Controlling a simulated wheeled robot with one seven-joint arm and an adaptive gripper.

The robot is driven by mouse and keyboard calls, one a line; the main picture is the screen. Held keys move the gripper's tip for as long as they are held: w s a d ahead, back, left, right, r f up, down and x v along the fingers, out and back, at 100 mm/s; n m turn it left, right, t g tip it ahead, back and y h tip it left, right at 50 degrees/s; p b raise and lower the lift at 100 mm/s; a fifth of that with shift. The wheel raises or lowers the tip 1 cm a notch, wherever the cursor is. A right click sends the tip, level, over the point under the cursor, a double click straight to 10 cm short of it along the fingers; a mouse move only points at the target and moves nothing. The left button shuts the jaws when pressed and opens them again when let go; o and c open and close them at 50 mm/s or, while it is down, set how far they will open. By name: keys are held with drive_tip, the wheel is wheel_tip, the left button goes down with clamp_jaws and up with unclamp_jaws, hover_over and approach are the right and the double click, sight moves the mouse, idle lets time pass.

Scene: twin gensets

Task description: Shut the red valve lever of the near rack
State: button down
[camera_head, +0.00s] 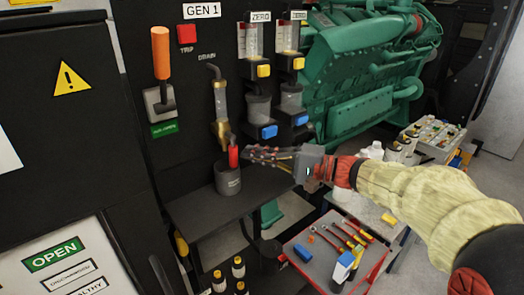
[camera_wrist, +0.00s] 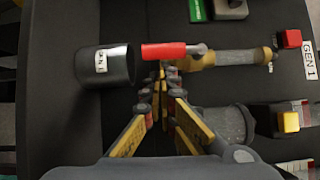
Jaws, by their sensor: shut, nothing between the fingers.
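The red valve lever (camera_head: 233,156) hangs down beside the brass drain valve (camera_head: 222,132), below the DRAIN label on the GEN 1 rack. In the wrist view the lever (camera_wrist: 163,51) runs roughly along the line of the drain pipe, its free end towards the dark cup. My gripper (camera_head: 252,152) is just right of the lever in the head view. In the wrist view its fingertips (camera_wrist: 166,70) are shut together and empty, beside the lever's lower edge. I cannot tell whether they touch it.
A dark labelled cup (camera_head: 228,178) stands under the drain on a black shelf (camera_head: 205,208). An orange handle (camera_head: 161,52) and two filter units with yellow and blue tabs flank the drain. A red tool tray (camera_head: 320,262) lies low in front; a green engine (camera_head: 365,60) stands behind.

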drive_tip(key=shift+s+a+f+m+t+y+b, duration=0.4)
drive_tip(key=shift+m+b, duration=0.4)
drive_tip(key=shift+b, duration=0.55)
drive_tip(key=s+a+r+m+t+y+b, duration=0.1)
drive_tip(key=s+a+m+t+b, duration=0.3)
drive_tip(key=b, duration=1.2)
drive_tip(key=shift+s+a+r+m+y, duration=0.45)
drive_tip(key=shift+s+a+m, duration=0.1)
drive_tip(key=shift+a+m, duration=1.5)
drive_tip(key=shift+d+r, duration=0.1)
